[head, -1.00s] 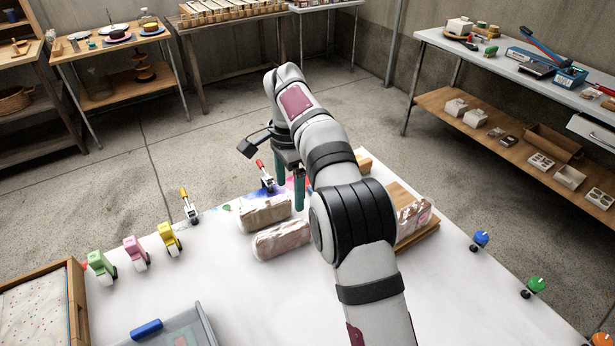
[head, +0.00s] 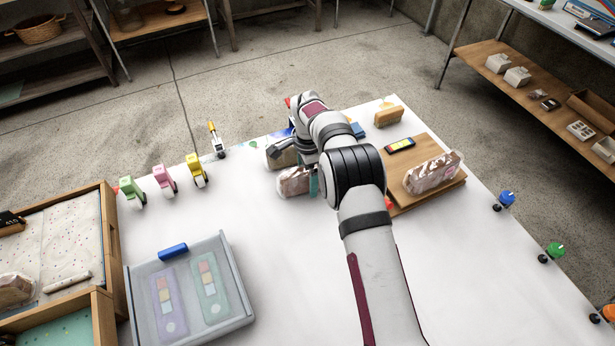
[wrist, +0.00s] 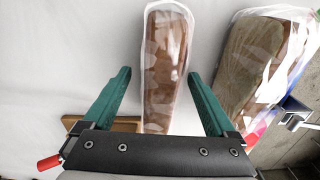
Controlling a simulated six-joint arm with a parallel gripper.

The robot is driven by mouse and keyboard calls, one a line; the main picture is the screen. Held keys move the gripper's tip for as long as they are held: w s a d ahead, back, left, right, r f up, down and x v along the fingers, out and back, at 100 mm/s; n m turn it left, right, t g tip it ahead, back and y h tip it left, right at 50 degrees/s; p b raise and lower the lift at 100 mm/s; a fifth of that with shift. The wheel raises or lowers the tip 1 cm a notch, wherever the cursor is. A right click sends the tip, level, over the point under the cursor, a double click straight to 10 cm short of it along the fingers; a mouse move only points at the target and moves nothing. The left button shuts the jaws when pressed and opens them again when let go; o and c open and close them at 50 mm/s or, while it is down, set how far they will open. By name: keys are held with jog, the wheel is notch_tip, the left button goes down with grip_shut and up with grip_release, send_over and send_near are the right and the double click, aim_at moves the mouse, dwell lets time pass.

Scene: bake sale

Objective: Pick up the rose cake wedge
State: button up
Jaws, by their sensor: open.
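A clear-wrapped pinkish-brown piece (head: 294,181), which I take to be the rose cake wedge, lies on the white table. In the wrist view it (wrist: 166,62) lies lengthwise between my green fingers, with white showing between it and each finger. My gripper (wrist: 160,78) is open and low over the piece; the arm hides part of both in the head view. A paler tan wrapped piece (wrist: 262,62) lies just to its right in the wrist view. It also shows behind the first piece in the head view (head: 281,157).
Another wrapped piece (head: 433,172) lies on a wooden board (head: 451,189) at the right. A clear bin (head: 236,276) and a wooden tray (head: 110,235) stand at the left. Coloured clips (head: 195,168) line the table edge. The table's middle is clear.

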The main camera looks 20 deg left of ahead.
jog(key=shift+r, duration=0.1)
jog(key=c, duration=0.9)
notch_tip(320, 180, up, 10)
jog(key=shift+r, duration=0.1)
jog(key=s+d+r+n, duration=0.3)
jog(key=s+d+r, duration=0.1)
jog(key=d, duration=0.5)
jog(key=s+d+r+n, duration=0.3)
jog(key=d+r, duration=0.4)
jog(key=d, duration=0.3)
jog(key=s+d+r+n, duration=0.4)
jog(key=s+d+r, duration=0.1)
jog(key=d, duration=0.4)
jog(key=shift+s+d+r, duration=0.1)
jog(key=shift+d+r, duration=0.1)
jog(key=shift+r, duration=0.25)
